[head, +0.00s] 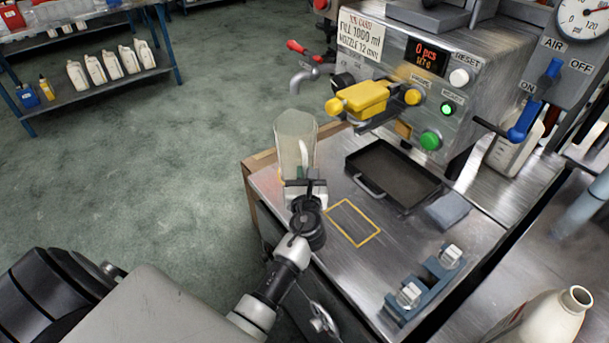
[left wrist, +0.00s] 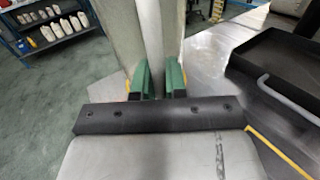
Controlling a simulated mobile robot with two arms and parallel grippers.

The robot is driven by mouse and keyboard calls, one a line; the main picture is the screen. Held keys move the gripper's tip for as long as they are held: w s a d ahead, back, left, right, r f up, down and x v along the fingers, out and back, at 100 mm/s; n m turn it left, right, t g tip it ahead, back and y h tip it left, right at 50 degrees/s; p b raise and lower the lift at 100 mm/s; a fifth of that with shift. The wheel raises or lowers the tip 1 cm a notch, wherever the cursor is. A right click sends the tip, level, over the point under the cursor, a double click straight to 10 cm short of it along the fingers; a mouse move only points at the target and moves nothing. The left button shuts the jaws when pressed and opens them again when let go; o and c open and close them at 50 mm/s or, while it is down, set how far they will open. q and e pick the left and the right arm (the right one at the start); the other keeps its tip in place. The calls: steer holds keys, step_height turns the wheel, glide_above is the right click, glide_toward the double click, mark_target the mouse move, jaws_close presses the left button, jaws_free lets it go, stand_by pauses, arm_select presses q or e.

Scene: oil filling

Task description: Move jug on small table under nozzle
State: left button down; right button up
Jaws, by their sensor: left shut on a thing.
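A clear, pale jug (head: 295,130) stands upright in the head view, over the far left part of the small metal table (head: 318,232). My left gripper (head: 305,185) is shut on its handle. In the left wrist view its green fingertips (left wrist: 159,78) sit on both sides of the jug's handle (left wrist: 152,40). The nozzle (head: 304,78) is a grey bent spout on the filling machine, just behind and above the jug in the picture. I cannot tell whether the jug's base touches the table. My right gripper is not in view.
A black drip tray (head: 393,174) lies right of the jug. A yellow outlined square (head: 353,222) is on the table. A white bottle (head: 553,318) stands at the lower right. Shelves with bottles stand far left.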

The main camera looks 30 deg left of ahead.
arm_select(q)
steer(key=shift+f, duration=0.15)
steer(key=c, duration=1.2)
jaws_free()
steer(key=shift+o, duration=0.2)
steer(key=shift+r, duration=0.2)
steer(key=b+v, duration=0.1)
steer(key=v, duration=1.1)
